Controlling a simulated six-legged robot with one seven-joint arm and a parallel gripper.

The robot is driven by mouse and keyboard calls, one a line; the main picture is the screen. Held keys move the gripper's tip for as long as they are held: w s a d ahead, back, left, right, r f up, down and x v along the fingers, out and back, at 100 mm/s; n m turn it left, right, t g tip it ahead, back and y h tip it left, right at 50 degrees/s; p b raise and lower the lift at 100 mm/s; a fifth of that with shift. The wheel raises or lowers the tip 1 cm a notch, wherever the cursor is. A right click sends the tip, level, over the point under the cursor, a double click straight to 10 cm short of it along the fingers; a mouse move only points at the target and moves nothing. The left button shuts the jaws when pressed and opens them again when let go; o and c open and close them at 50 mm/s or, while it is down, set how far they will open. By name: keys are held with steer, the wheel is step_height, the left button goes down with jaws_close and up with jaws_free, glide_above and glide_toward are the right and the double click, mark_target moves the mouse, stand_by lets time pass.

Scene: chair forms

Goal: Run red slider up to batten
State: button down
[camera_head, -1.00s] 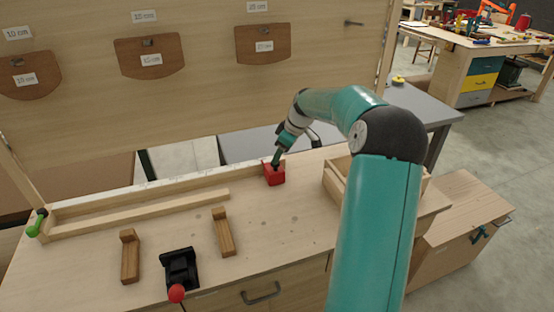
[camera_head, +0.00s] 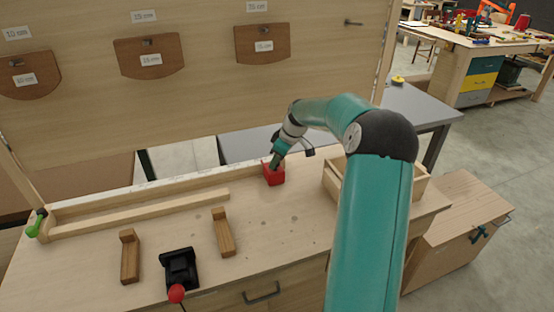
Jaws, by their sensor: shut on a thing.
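The red slider (camera_head: 274,177) is a small red block at the right part of the long back rail (camera_head: 170,187) on the wooden bench. My gripper (camera_head: 276,164) reaches down to it from above and is shut on its upper part; the fingertips are small and partly hidden. A long wooden batten (camera_head: 145,213) lies on the bench in front of the rail, left of the slider. A gap shows between the slider and the batten's right end.
A green clamp (camera_head: 36,224) is at the rail's left end. Two wooden L-shaped pieces (camera_head: 129,257) (camera_head: 222,232) and a black device with a red knob (camera_head: 179,270) stand in front. An open wooden box (camera_head: 332,182) is to the right. The bench between is clear.

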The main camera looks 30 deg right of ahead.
steer(key=w+a, duration=0.3)
steer(key=a, duration=1)
steer(key=shift+w+a, duration=0.15)
steer(key=shift+w, duration=0.1)
steer(key=c, duration=1.1)
jaws_free()
steer(key=v, duration=1.3)
steer(key=shift+s+r, duration=0.2)
steer(key=shift+r, duration=0.1)
